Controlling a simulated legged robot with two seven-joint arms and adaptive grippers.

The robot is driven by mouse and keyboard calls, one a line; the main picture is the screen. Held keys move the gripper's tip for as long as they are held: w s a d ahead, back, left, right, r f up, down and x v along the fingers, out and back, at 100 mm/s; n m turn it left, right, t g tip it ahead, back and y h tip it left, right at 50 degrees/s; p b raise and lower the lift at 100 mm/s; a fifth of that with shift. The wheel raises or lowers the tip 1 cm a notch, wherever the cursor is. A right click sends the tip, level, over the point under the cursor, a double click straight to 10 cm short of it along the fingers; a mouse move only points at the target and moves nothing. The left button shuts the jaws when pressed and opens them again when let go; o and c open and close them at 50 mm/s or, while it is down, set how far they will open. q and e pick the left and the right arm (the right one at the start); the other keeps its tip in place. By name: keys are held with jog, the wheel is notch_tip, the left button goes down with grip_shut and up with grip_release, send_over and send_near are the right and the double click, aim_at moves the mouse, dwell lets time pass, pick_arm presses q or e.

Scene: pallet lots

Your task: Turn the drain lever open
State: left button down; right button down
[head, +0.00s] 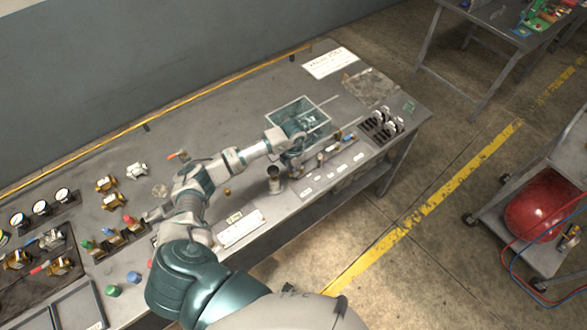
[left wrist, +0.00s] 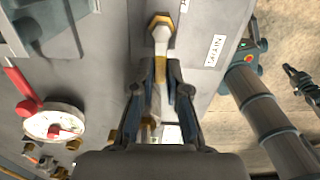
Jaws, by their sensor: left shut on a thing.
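My left gripper (head: 297,154) is over the right part of the grey bench, partly hidden by my wrist. In the left wrist view its two dark fingers (left wrist: 159,80) are shut on a lever (left wrist: 160,45), from both sides. The lever is a grey shaft with a yellow band and a brass hex end, and it points away from the camera. A small white label (left wrist: 215,50) lies beside it, its text too small to read surely.
A white gauge (left wrist: 53,122) with a red handle (left wrist: 20,85) is near the left side of the wrist view. On the bench (head: 85,165) stand brass valves (head: 108,184) and a metal cup (head: 275,180). A cart with a red tank (head: 540,212) stands at right.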

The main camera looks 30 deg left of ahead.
pick_arm(q)
jog(key=shift+s+d+f+n, duration=0.15)
jog(key=shift+d+n, duration=0.15)
jog(key=shift+n, duration=0.6)
jog(key=n, duration=0.2)
jog(key=shift+s+d+n, duration=0.1)
jog(key=shift+d+n, duration=0.2)
jog(key=shift+d, duration=0.05)
jog(key=d+n, duration=0.1)
jog(key=n, duration=0.1)
jog(key=n+p, duration=0.1)
jog(key=n, duration=0.1)
jog(key=shift+d, duration=0.4)
jog(key=n, duration=0.2)
jog(key=w+d+n+p, duration=0.1)
jog(key=n, duration=0.2)
jog(key=shift+w+d+n, duration=0.2)
jog(key=shift+n, duration=0.1)
jog(key=shift+w+d+f+n, duration=0.15)
jog(key=shift+w+n, duration=0.1)
jog(key=shift+n, duration=0.6)
jog(key=shift+w+d+r+n, duration=0.1)
jog(key=shift+w+d+n, duration=0.1)
jog(key=shift+n, duration=0.65)
pick_arm(e)
jog(key=shift+d+r, duration=0.25)
jog(key=shift+r, duration=0.4)
jog(key=shift+d+r, duration=0.2)
jog(key=shift+r, duration=0.45)
